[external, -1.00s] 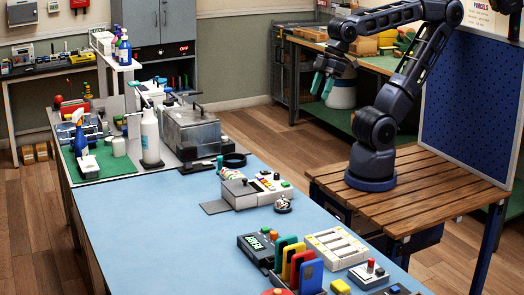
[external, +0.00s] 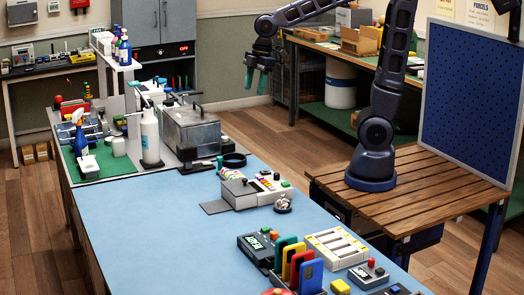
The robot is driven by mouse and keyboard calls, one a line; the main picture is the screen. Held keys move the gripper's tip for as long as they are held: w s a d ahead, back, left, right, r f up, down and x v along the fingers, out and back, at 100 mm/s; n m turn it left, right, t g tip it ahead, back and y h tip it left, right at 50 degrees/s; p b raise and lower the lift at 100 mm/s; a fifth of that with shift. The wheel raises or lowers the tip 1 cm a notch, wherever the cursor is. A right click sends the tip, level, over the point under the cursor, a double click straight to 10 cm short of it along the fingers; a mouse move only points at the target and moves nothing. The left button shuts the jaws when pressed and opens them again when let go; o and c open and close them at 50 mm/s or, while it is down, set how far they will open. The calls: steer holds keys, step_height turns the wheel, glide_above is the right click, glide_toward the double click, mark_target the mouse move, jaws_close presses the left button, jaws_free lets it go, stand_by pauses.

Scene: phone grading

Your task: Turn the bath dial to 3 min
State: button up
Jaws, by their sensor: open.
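The bath appears to be the grey metal box (external: 193,132) with a handled lid, at the far end of the blue-topped bench. Its dial and the dial's setting cannot be made out in this view. My gripper (external: 257,84) has teal fingers that point down and stand apart, with nothing between them. It hangs in the air, to the right of the metal box in the picture and higher than it, clear of the bench.
A white bottle (external: 150,137) stands left of the metal box. A black ring (external: 234,160) and a white device with coloured buttons (external: 255,190) lie nearer. The middle of the blue bench top (external: 160,215) is clear.

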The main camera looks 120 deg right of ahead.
steer(key=w+d+f, duration=0.1)
steer(key=d+f, duration=0.1)
steer(key=d, duration=0.4)
steer(key=w+d+f, duration=0.2)
steer(key=d, duration=0.5)
steer(key=n+t+y, duration=0.2)
steer(key=n+y, duration=0.1)
glide_toward(225, 137)
steer(key=x, duration=0.8)
steer(key=shift+d+f, duration=0.15)
steer(key=shift+c, duration=0.2)
steer(key=c, duration=0.9)
